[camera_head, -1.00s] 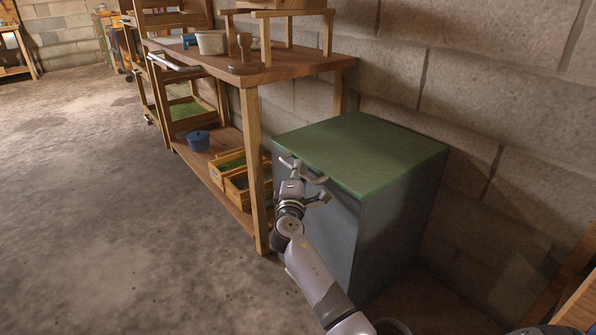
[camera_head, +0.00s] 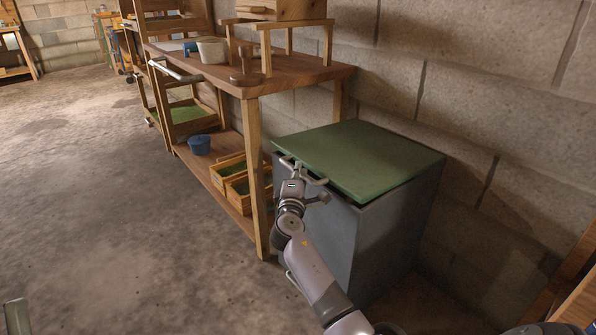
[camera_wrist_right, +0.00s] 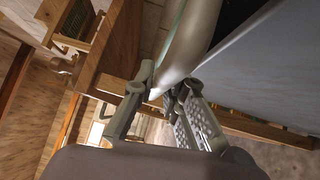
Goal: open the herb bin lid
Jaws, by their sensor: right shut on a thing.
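The herb bin is a grey box (camera_head: 378,238) with a green lid (camera_head: 362,158), beside the wooden workbench. The lid is slightly raised at the front, with a dark gap between it and the box. A pale handle (camera_head: 318,182) sits on the lid's front edge. My right gripper (camera_head: 301,178) is shut on this handle. In the right wrist view, the smooth curved handle (camera_wrist_right: 188,45) passes between the fingers of my right gripper (camera_wrist_right: 158,96). A small grey piece at the bottom left corner of the head view looks like part of my left gripper (camera_head: 16,316); its jaws cannot be made out.
The wooden workbench (camera_head: 290,72) stands close to the bin's left, its front leg near my right gripper. A block wall (camera_head: 480,110) runs behind the bin. The floor at left is clear.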

